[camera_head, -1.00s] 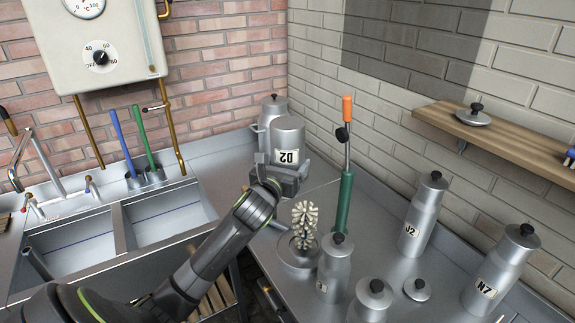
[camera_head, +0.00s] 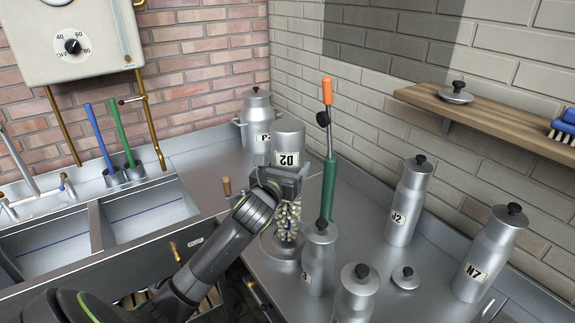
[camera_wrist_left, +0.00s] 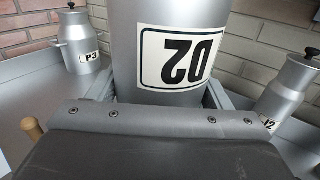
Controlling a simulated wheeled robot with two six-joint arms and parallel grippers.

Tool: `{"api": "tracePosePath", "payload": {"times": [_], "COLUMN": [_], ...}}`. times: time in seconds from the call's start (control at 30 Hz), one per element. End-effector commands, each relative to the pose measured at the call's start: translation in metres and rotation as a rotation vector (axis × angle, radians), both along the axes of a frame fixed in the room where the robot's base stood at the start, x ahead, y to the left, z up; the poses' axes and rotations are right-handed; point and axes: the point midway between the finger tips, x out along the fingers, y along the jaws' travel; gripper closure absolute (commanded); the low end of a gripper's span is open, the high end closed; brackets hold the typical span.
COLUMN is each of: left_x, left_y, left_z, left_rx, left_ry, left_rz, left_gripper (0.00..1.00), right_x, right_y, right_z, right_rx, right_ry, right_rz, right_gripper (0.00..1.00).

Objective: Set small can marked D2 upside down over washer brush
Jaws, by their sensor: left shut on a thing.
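The small can marked D2 (camera_head: 289,135) is a plain metal cylinder, held with its label upside down. My left gripper (camera_head: 284,176) is shut on its lower part. In the left wrist view, the can (camera_wrist_left: 171,30) stands between the jaws, its lower end hidden by the gripper. The washer brush (camera_head: 286,222) has pale bristles and stands upright on a round metal base (camera_head: 268,246) on the counter. In the head view, the can and gripper appear just above the bristles and hide the brush's top. I cannot tell whether they touch. My right gripper is out of view.
Can P3 (camera_head: 257,118) stands behind at the wall. A green pump with an orange handle (camera_head: 329,180) is close right of the brush. A lidded can (camera_head: 318,258) stands close in front. Cans J2 (camera_head: 407,203) and N7 (camera_head: 488,256) stand further right. The sink (camera_head: 147,213) is left.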

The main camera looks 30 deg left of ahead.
Motion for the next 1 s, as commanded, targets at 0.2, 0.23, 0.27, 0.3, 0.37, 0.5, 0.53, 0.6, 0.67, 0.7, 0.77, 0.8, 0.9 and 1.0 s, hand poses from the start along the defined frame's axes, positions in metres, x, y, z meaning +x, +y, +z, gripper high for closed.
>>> {"api": "tracePosePath", "payload": {"times": [0.2,0.23,0.27,0.3,0.37,0.5,0.53,0.6,0.67,0.7,0.77,0.8,0.9,1.0], "left_x": [0.000,0.000,0.000,0.000,0.000,0.000,0.000,0.000,0.000,0.000,0.000,0.000,0.000,0.000], "left_y": [0.000,0.000,0.000,0.000,0.000,0.000,0.000,0.000,0.000,0.000,0.000,0.000,0.000,0.000], "left_z": [-0.024,-0.027,-0.030,-0.034,-0.041,-0.055,-0.058,-0.064,-0.070,-0.075,-0.081,-0.084,-0.094,-0.105], "left_rx": [0.000,0.000,0.001,0.001,0.000,0.000,0.000,0.000,-0.001,-0.001,-0.001,-0.001,0.000,0.000], "left_ry": [-0.002,-0.002,-0.002,-0.001,-0.001,-0.001,-0.001,-0.002,-0.002,-0.001,-0.001,-0.002,-0.002,-0.001], "left_rz": [-0.001,0.000,0.000,0.000,-0.001,0.000,0.000,-0.001,-0.001,0.000,0.000,0.000,0.000,0.000], "left_gripper": [0.55,0.55,0.55,0.55,0.55,0.55,0.55,0.55,0.55,0.55,0.55,0.55,0.55,0.55], "right_x": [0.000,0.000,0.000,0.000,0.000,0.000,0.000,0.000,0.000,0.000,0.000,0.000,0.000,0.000], "right_y": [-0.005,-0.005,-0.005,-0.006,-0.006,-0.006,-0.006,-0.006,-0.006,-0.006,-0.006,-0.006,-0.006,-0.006], "right_z": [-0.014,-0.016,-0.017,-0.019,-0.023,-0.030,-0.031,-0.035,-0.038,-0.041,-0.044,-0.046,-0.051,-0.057], "right_rx": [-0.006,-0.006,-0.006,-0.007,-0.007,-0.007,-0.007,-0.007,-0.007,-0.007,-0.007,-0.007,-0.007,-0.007], "right_ry": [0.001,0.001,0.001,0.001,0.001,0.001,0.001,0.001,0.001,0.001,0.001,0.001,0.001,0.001], "right_rz": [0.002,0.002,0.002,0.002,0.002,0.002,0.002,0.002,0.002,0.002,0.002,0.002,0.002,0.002], "right_gripper": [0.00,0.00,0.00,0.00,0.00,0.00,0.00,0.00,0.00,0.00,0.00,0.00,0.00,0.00]}}
